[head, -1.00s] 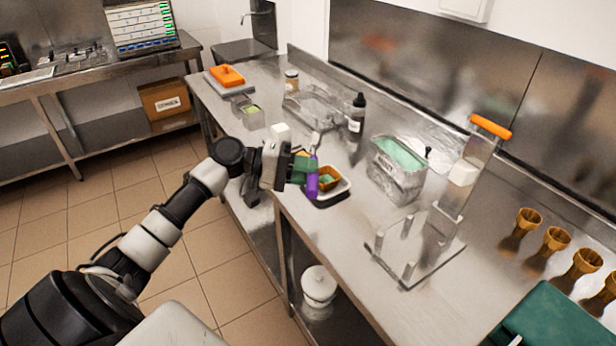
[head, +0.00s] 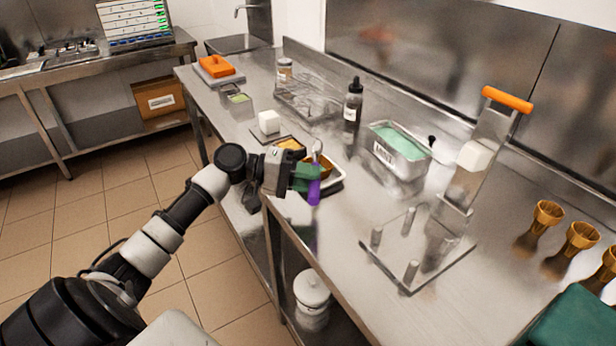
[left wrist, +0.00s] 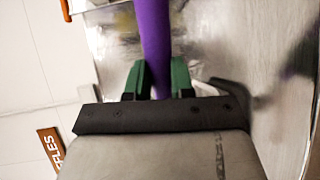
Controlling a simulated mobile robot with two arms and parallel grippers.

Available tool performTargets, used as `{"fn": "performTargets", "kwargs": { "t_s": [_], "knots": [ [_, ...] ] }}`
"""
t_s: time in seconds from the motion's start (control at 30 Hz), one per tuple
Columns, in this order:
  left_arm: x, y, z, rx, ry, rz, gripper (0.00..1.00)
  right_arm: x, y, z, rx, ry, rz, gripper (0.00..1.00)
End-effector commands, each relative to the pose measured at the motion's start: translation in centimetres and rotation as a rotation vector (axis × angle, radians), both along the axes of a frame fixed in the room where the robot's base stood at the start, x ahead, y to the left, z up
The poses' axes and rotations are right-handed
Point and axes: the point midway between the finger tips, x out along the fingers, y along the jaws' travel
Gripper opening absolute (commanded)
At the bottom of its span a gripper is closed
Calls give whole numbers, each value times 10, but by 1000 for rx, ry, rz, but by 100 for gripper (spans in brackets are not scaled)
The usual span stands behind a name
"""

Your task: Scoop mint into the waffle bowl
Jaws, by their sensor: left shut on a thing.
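My left gripper (head: 306,178) is shut on the purple handle of a scoop (head: 314,191). The scoop is roughly upright, with its metal end (head: 317,148) at the top. In the left wrist view the purple handle (left wrist: 155,45) runs between the green fingers (left wrist: 157,80). The waffle bowl (head: 325,170) is brown and sits in a pale-rimmed tray (head: 339,184) behind the gripper, which hides most of it; its contents are unclear. The steel tub labelled MINT (head: 398,172) holds pale green mint (head: 401,140), to the right of the gripper. My right gripper is not in view.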

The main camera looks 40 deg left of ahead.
Motion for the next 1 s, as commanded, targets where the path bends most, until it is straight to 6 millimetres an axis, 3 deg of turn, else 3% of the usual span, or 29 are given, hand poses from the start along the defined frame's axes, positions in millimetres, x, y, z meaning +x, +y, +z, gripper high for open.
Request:
{"fn": "performTargets", "kwargs": {
  "t_s": [0.57, 1.0],
  "knots": [
    [2, -2, 15, 226, 178, 0, 0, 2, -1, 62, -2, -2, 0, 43],
    [9, -9, 27, 571, 446, 1, 0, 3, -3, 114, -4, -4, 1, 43]
  ]
}}
